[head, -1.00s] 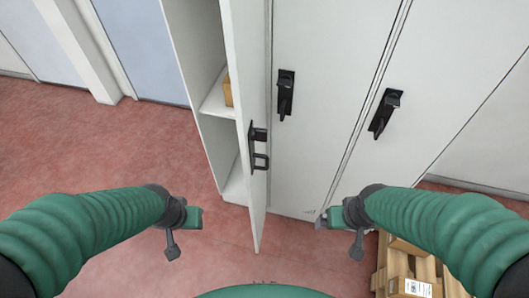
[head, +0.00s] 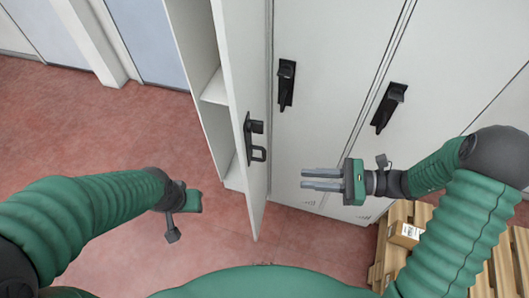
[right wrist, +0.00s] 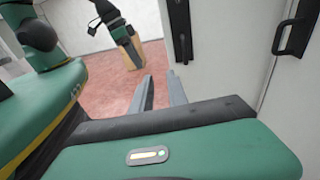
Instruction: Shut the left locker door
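The left locker door (head: 236,100) is a tall white panel standing open, seen nearly edge-on in the head view. Its black handle (head: 255,138) faces right. The locker's interior and a shelf (head: 215,88) show to the left of it. My right gripper (head: 322,180) is open and empty, right of the door's lower part, with its fingers pointing left towards it and a gap between. Its parted fingers also show in the right wrist view (right wrist: 161,92). My left gripper (head: 192,203) is left of the door, apart from it; its finger opening is not clear.
Two shut locker doors with black handles (head: 286,84) (head: 388,106) stand to the right. A wooden pallet (head: 388,250) with a cardboard parcel (head: 405,234) lies at the lower right. Red floor (head: 90,140) is open on the left.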

